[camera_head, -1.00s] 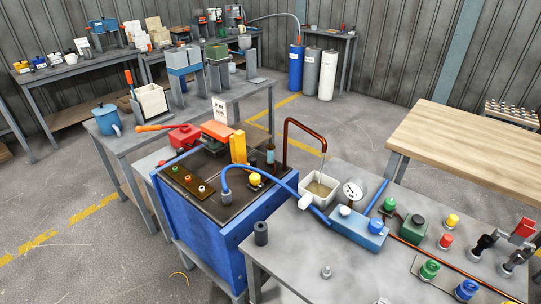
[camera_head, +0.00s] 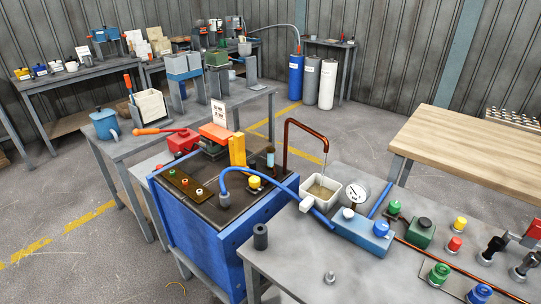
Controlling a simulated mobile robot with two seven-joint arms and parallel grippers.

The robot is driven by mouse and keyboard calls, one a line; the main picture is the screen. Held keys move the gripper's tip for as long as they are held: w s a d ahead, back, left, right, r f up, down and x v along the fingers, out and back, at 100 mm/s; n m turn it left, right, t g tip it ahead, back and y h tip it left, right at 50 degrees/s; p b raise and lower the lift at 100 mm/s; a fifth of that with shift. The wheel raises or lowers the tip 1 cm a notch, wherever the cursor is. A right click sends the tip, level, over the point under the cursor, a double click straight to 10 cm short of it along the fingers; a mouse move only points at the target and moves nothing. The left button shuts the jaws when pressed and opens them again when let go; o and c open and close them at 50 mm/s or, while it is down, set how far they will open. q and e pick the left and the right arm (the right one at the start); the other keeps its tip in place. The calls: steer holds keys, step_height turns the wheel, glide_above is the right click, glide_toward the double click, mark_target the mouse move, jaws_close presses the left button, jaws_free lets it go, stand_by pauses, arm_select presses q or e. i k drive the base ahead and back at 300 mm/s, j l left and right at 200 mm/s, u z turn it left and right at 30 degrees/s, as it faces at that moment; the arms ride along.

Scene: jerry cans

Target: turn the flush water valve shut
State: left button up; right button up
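No part of either gripper shows in the head view. I cannot tell for sure which part is the flush water valve. A blue box (camera_head: 365,234) stands on the grey workbench (camera_head: 300,262). It has a blue knob (camera_head: 381,229) and a white knob (camera_head: 348,213) on top. A blue hose (camera_head: 275,181) arches from the blue tank (camera_head: 205,239) towards this box. A copper spout (camera_head: 304,125) bends over a white basin (camera_head: 320,193), and a thin stream seems to run down into it. A round gauge (camera_head: 357,192) stands behind the box.
Green (camera_head: 439,273), blue (camera_head: 480,293) and yellow (camera_head: 460,223) knobs stand at the bench's right, near a red lever (camera_head: 531,236). A bare wooden table (camera_head: 465,150) is behind. Floor lies open at left.

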mark_target(380, 228)
steer(key=z, duration=1.15)
steer(key=j+z, duration=1.05)
steer(key=k+l, duration=0.05)
steer(key=l, duration=0.05)
